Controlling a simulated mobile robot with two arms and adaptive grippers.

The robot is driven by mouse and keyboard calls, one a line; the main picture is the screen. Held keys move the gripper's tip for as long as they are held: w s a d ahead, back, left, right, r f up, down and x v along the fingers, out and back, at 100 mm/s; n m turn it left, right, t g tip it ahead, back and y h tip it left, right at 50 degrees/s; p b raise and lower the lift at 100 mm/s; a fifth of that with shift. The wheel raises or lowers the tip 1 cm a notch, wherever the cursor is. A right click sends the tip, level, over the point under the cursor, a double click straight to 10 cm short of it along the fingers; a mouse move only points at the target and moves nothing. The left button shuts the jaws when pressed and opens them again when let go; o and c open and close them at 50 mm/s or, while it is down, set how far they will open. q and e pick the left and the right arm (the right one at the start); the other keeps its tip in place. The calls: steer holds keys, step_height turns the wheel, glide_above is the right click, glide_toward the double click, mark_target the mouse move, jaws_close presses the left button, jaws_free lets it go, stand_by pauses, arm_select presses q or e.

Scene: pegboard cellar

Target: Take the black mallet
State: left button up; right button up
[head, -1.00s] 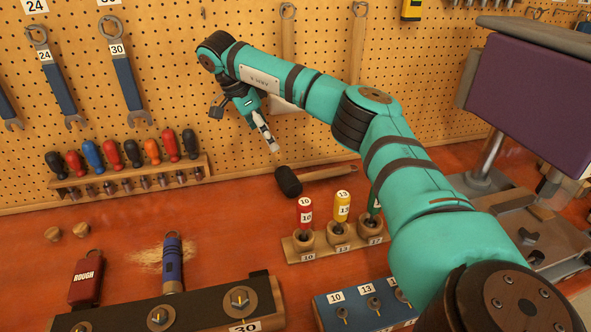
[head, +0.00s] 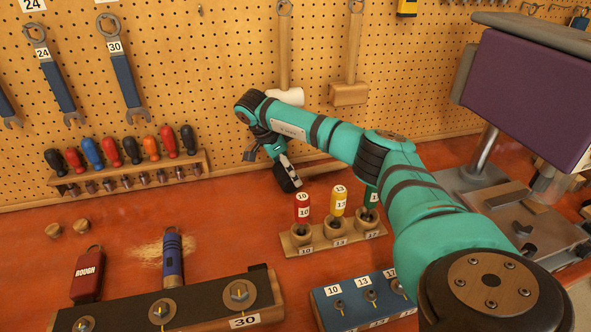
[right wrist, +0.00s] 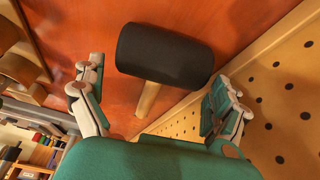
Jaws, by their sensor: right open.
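The black mallet lies on the orange-red bench near the pegboard. Its black head (head: 281,179) shows just behind my right gripper (head: 292,176) in the head view, and the arm hides most of its handle. In the right wrist view the mallet head (right wrist: 165,56) and part of the wooden handle (right wrist: 147,99) are plain. There my right gripper (right wrist: 158,80) is open, one finger on each side of the handle and head, with gaps to both. Nothing is held. My left gripper is not in view.
A wooden block with numbered red, yellow and green tools (head: 318,246) stands in front of the mallet. A screwdriver rack (head: 190,170) is at the left along the pegboard. Two mallets (head: 350,94) hang above. A machine (head: 530,95) stands at the right.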

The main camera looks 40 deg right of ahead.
steer(key=shift+x, duration=1.1)
steer(key=c, duration=1.3)
